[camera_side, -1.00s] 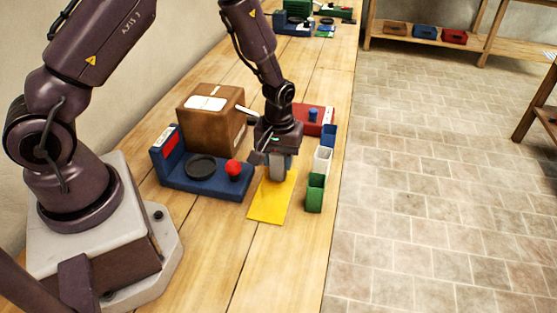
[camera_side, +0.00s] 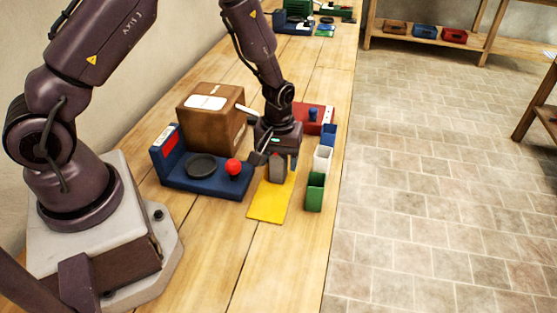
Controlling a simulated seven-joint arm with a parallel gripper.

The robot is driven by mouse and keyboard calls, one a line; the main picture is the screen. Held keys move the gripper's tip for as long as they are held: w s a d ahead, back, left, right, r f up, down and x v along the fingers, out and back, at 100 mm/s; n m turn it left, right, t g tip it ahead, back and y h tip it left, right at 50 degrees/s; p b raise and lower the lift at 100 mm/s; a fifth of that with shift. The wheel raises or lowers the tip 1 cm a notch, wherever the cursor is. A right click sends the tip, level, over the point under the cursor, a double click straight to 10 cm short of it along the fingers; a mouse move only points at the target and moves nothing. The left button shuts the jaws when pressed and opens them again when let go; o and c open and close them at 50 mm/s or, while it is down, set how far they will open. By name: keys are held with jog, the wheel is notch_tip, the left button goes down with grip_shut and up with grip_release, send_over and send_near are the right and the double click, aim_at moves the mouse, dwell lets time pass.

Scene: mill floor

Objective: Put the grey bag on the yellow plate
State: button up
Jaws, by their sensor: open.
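The yellow plate (camera_side: 270,203) lies flat on the wooden bench. The grey bag (camera_side: 277,168) is upright at the far end of the plate and appears to stand on it. My gripper (camera_side: 276,163) is directly above and around the bag, pointing down, with its fingers apart on either side of it. The fingers partly hide the bag, and its underside is hard to make out.
A blue device with a black dish and red knob (camera_side: 205,183) sits left of the plate. Green (camera_side: 315,193), white (camera_side: 322,160) and blue bins stand to the right. A cardboard box (camera_side: 211,120) and a red box (camera_side: 312,125) stand behind. The front bench is clear.

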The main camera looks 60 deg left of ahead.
notch_tip(320, 180, up, 12)
jog(key=shift+f, duration=0.25)
jog(key=s+d+r+m+t, duration=0.1)
jog(key=s+r+m, duration=0.15)
jog(key=r, duration=0.45)
jog(key=s+d+r+m+t, duration=0.1)
jog(key=s+r+m+t, duration=0.1)
jog(key=s+r, duration=0.3)
jog(key=s+r+m+t, duration=0.2)
jog(key=s+r+m, duration=0.2)
jog(key=s+r, duration=0.3)
jog(key=s, duration=0.3)
jog(key=shift+d+r+t, duration=0.15)
jog(key=shift+d+t, duration=0.15)
jog(key=shift+d, duration=0.05)
